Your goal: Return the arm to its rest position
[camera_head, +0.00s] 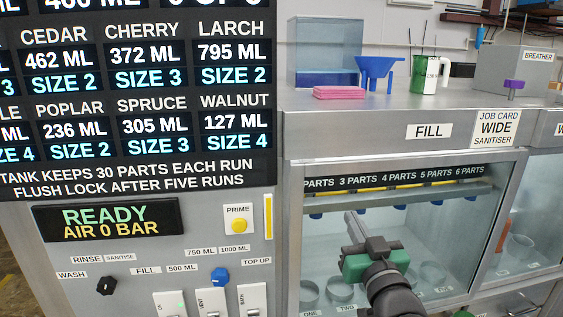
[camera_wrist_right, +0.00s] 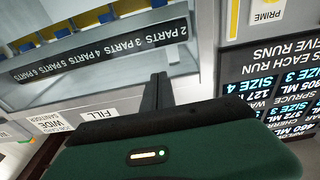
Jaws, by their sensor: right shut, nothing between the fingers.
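My right gripper (camera_head: 354,226) is in front of the glass cabinet (camera_head: 480,220) in the head view, with its fingers pointing up and to the left. Its fingers are together and hold nothing. In the right wrist view the shut fingers (camera_wrist_right: 157,92) stand in front of the cabinet window, close to the parts label strip (camera_wrist_right: 100,52). The gripper's green body fills the lower part of that view. My left gripper is not in either view.
The control panel (camera_head: 130,270) with knobs, switches and a yellow PRIME button (camera_head: 239,226) is at left, below the display board (camera_head: 135,90). A blue funnel (camera_head: 377,70), pink sponge (camera_head: 339,92) and green-and-white jug (camera_head: 428,75) stand on the top ledge. Several rings lie inside the cabinet.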

